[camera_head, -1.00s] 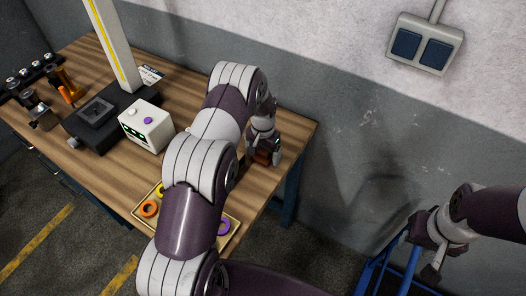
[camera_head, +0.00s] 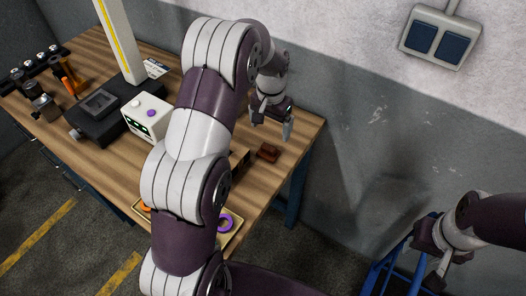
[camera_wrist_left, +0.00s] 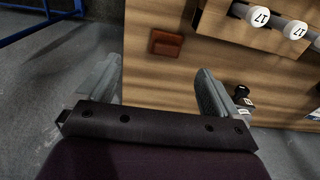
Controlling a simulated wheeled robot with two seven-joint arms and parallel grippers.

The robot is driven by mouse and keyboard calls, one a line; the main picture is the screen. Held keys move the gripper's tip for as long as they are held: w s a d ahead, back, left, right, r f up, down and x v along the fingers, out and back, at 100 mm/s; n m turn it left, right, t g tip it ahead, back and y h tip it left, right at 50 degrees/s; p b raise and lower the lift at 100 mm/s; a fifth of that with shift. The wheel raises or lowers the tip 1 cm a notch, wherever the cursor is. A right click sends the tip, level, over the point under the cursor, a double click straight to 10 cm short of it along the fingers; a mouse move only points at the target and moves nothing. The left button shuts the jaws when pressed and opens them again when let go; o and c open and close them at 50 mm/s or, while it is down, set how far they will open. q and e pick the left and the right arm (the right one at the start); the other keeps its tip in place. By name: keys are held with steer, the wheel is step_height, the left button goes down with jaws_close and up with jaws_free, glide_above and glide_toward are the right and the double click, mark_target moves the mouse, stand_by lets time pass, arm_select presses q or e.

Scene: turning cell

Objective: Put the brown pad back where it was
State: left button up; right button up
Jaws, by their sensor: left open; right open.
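The brown pad (camera_head: 268,152) lies flat on the wooden table near its right end. It also shows in the left wrist view (camera_wrist_left: 166,43), lying on bare wood beyond the fingertips. My left gripper (camera_head: 270,124) is open and empty, above the table and apart from the pad. Its two spread fingers also show in the left wrist view (camera_wrist_left: 160,85) with nothing between them. My right gripper (camera_head: 432,262) is open and empty, off the table at the lower right.
A brown wooden holder (camera_head: 239,160) stands just left of the pad, mostly hidden by my left arm. A tray with coloured rings (camera_head: 227,222) sits at the front edge. A white box (camera_head: 147,117) and a dark stand (camera_head: 98,108) are further left. The wall is behind.

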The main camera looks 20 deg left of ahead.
arm_select(q)
steer(key=s+d+r, duration=0.1)
steer(key=s+d, duration=0.1)
steer(key=s, duration=0.8)
steer(key=s+d+r+n+t, duration=0.1)
steer(key=s+d+r, duration=0.1)
steer(key=s, duration=0.8)
steer(key=shift+s+d+r, duration=0.15)
steer(key=shift+d+r, duration=0.1)
steer(key=shift+d, duration=0.45)
steer(key=shift+s+d, duration=0.1)
